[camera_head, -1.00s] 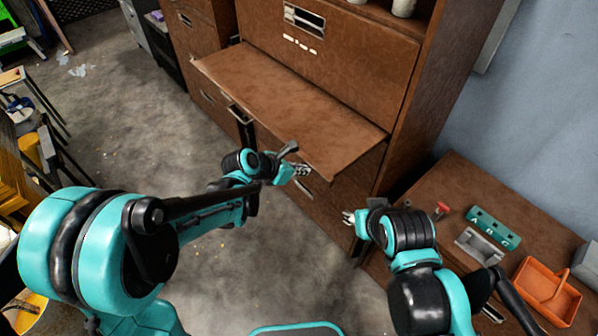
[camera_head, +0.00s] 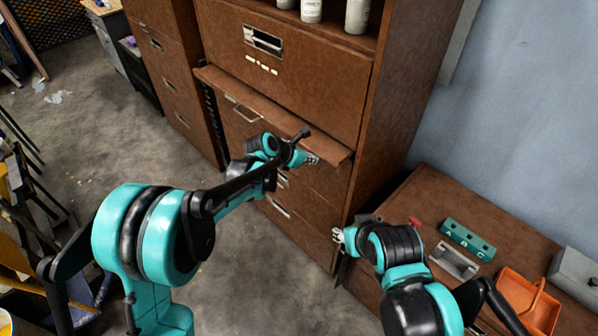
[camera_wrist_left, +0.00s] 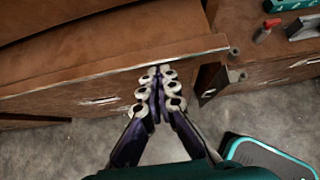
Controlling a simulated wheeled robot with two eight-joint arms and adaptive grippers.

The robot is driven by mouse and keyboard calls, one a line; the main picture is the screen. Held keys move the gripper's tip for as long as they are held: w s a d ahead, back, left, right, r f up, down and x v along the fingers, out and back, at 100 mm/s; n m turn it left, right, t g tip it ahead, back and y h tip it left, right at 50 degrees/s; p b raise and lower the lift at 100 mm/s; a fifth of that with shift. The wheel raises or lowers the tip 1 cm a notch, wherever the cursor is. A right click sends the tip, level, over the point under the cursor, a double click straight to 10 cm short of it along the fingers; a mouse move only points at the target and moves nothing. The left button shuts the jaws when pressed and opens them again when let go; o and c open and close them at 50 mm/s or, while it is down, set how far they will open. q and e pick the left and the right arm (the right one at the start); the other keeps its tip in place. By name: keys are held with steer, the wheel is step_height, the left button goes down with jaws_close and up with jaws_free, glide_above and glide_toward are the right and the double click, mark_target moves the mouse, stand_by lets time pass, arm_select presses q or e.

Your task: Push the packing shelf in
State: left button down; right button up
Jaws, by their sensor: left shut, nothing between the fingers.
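The packing shelf (camera_head: 262,108) is a brown sliding board in the tall brown cabinet (camera_head: 300,75). Only a narrow strip of it sticks out from the cabinet front. My left gripper (camera_head: 313,159) is shut and empty at the shelf's front edge, toward its right end. In the left wrist view, the closed fingertips (camera_wrist_left: 161,72) meet or nearly meet the pale front edge of the shelf (camera_wrist_left: 85,78). My right gripper (camera_head: 338,236) is by the corner of the low brown side table; its finger opening is too small to judge.
The low brown side table (camera_head: 400,207) stands at the right with a green block (camera_head: 467,240), a grey holder (camera_head: 453,261), a red-topped item (camera_head: 414,222) and an orange bin (camera_head: 527,300). White bottles (camera_head: 311,9) stand in the cabinet above. The grey floor (camera_head: 120,150) is open at left.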

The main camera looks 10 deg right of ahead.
mark_target(331, 145)
arm_select(q)
steer(key=w+d, duration=0.1)
steer(key=d, duration=0.1)
steer(key=w+d, duration=0.4)
steer(key=shift+d, duration=0.35)
steer(key=shift+w+d, duration=0.25)
steer(key=shift+d+r, duration=0.1)
steer(key=shift+w, duration=0.1)
